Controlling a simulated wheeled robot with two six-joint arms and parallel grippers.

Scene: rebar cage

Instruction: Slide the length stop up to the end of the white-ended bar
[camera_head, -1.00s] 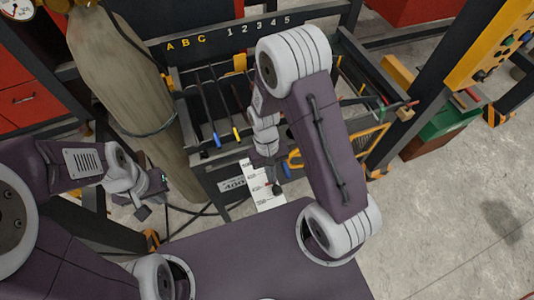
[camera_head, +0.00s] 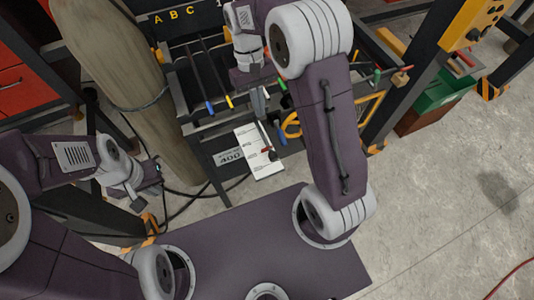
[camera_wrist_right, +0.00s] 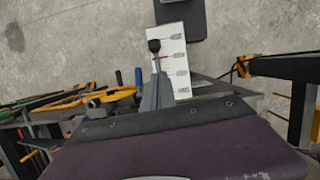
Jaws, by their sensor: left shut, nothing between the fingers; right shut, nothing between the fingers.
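The length stop's black knob (camera_head: 272,155), with a small red mark beside it, shows over the white scale card (camera_head: 259,141) in the head view. In the right wrist view the knob (camera_wrist_right: 154,45) stands just beyond my fingertips, over the card (camera_wrist_right: 172,50). My right gripper (camera_head: 260,112) is shut and empty, pointing down at the rack's near edge; whether it touches the stop is unclear. My left gripper (camera_head: 152,188) is shut and empty, low at left beside the rack. I cannot make out the white-ended bar; my right arm covers part of the rack.
Bars with blue (camera_head: 210,107) and yellow (camera_head: 229,101) ends lie in the rack. A yellow-handled tool (camera_head: 291,125) hangs at its front. A padded post (camera_head: 115,75) stands left; a green bin (camera_head: 432,105) is at right.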

